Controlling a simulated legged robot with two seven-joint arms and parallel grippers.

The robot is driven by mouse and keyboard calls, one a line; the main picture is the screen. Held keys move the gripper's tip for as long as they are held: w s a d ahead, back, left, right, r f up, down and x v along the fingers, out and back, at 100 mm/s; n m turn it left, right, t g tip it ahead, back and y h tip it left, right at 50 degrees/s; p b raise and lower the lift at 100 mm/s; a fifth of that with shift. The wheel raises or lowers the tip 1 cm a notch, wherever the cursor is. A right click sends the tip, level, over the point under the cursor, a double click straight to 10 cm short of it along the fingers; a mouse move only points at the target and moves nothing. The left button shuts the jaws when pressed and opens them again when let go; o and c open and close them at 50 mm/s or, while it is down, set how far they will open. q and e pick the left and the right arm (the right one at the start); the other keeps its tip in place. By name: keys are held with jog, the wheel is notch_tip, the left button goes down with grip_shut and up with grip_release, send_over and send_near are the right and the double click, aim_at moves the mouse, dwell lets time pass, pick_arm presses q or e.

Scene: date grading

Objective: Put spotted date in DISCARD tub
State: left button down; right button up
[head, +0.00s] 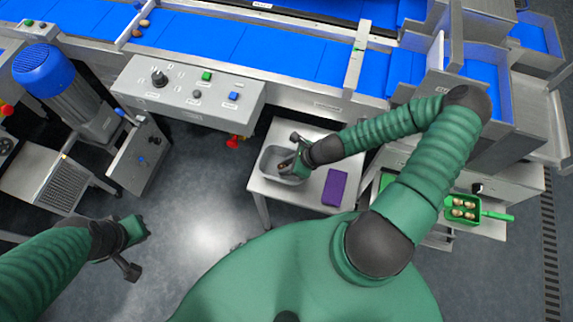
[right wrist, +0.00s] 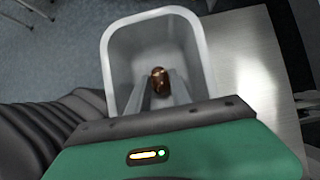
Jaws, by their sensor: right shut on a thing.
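A light grey tub (head: 268,162) stands on a small pale table below the conveyor; no label on it is readable. My right gripper (head: 287,166) points down over the tub and is shut on a brown date (right wrist: 160,82). In the right wrist view the date shows between the fingertips, with the tub (right wrist: 112,75) around it in the picture. Light patches show on the date, but I cannot tell glare from spots. My left gripper (head: 133,248) hangs over the floor at the lower left, away from the table, and its finger opening is unclear.
A purple flat block (head: 334,187) lies on the table (head: 305,199) right of the tub. A control panel (head: 190,90) and blue conveyor (head: 240,45) with a few dates stand behind. A blue motor (head: 50,75) is at the left.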

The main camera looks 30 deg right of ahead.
jog(key=shift+f, duration=0.25)
jog(key=o, duration=0.9)
jog(key=shift+c, duration=0.2)
jog(key=shift+r, duration=0.1)
